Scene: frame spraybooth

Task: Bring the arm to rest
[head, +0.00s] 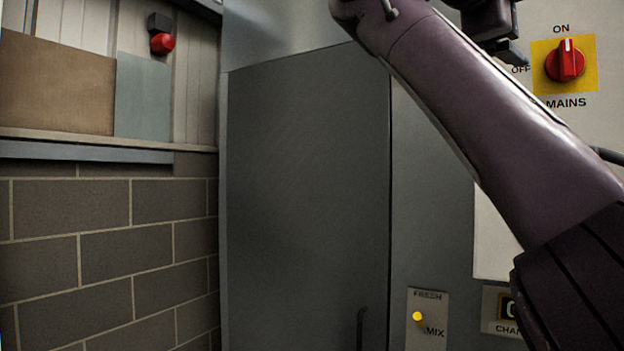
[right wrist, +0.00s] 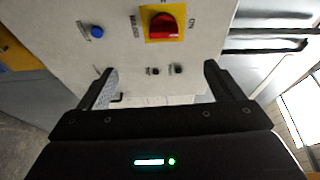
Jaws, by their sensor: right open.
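My right arm crosses the head view from the lower right to the top. Its dark wrist end hangs at the top edge, left of the red mains switch (head: 565,61). In the right wrist view my right gripper (right wrist: 160,78) is open, with its two dark fingers wide apart and nothing between them. The fingers point toward a pale control panel (right wrist: 190,50). The red switch also shows there on its yellow plate (right wrist: 150,38), beyond the fingertips and apart from them. In the head view its handle stands upright, toward ON. My left gripper is not in view.
A tall grey door (head: 305,200) with a dark handle fills the middle. A FRESH/MIX plate (head: 427,335) with a yellow knob sits lower right. A block wall (head: 110,240) stands at left, with a red lamp-like fitting (head: 162,43) above. A blue button (right wrist: 97,31) is on the panel.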

